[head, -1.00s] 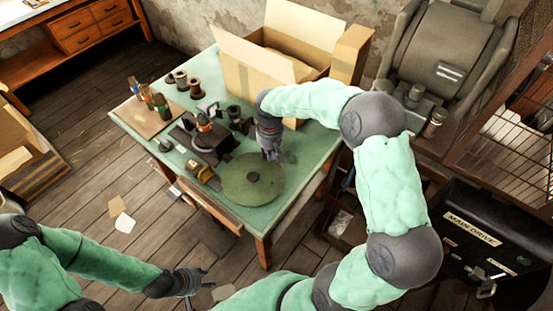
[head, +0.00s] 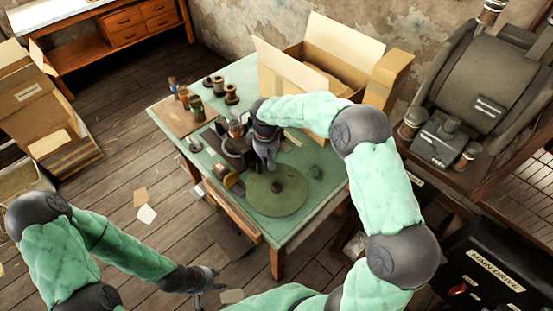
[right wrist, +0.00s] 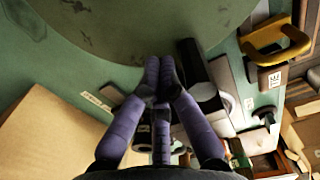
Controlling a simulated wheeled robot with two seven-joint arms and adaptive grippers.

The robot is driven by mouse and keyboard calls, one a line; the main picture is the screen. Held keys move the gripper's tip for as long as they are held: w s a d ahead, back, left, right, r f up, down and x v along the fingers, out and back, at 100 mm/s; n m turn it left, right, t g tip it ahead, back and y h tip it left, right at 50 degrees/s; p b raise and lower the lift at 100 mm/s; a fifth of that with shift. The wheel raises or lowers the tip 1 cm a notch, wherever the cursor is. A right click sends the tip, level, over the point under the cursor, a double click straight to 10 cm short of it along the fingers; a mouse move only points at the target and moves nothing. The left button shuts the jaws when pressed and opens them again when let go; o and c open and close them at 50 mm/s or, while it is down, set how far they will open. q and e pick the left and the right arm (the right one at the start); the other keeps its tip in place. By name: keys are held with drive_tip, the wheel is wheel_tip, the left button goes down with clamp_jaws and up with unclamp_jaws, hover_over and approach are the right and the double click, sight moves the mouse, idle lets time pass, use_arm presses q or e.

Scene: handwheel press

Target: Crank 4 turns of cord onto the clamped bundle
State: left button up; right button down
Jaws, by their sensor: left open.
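A round green disc (head: 277,200) with a dark hub lies at the table's near right; its edge also fills the top of the right wrist view (right wrist: 150,30). My left gripper (head: 212,284) is open, away from the table.
A board (head: 180,117) with several small upright bundles and some dark spools (head: 231,94) are at the table's far left. An open cardboard box (head: 300,75) stands at the back. A grey machine (head: 475,85) and a black "MAIN DRIVE" cabinet (head: 500,270) are at the right.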

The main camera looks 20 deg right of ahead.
sight(251, 198)
drive_tip(key=s+a, duration=0.1)
drive_tip(key=a, duration=0.1)
drive_tip(key=s+a, duration=0.1)
drive_tip(key=a, duration=0.1)
drive_tip(key=s+a, duration=0.1)
drive_tip(key=a, duration=0.1)
drive_tip(key=shift+a, duration=0.4)
drive_tip(key=s, duration=0.2)
drive_tip(key=s+a, duration=0.1)
drive_tip(key=s, duration=0.1)
drive_tip(key=s+a, duration=0.1)
drive_tip(key=s, duration=0.1)
drive_tip(key=shift+a, duration=0.15)
drive_tip(key=shift+s, duration=0.25)
drive_tip(key=shift+w+a+p, duration=0.15)
drive_tip(key=shift+w, duration=0.4)
drive_tip(key=shift+w+a+p, duration=0.15)
drive_tip(key=shift+w, duration=0.4)
wheel_tip(251, 198, up, 8)
drive_tip(key=p, duration=0.5)
drive_tip(key=shift+s, duration=0.1)
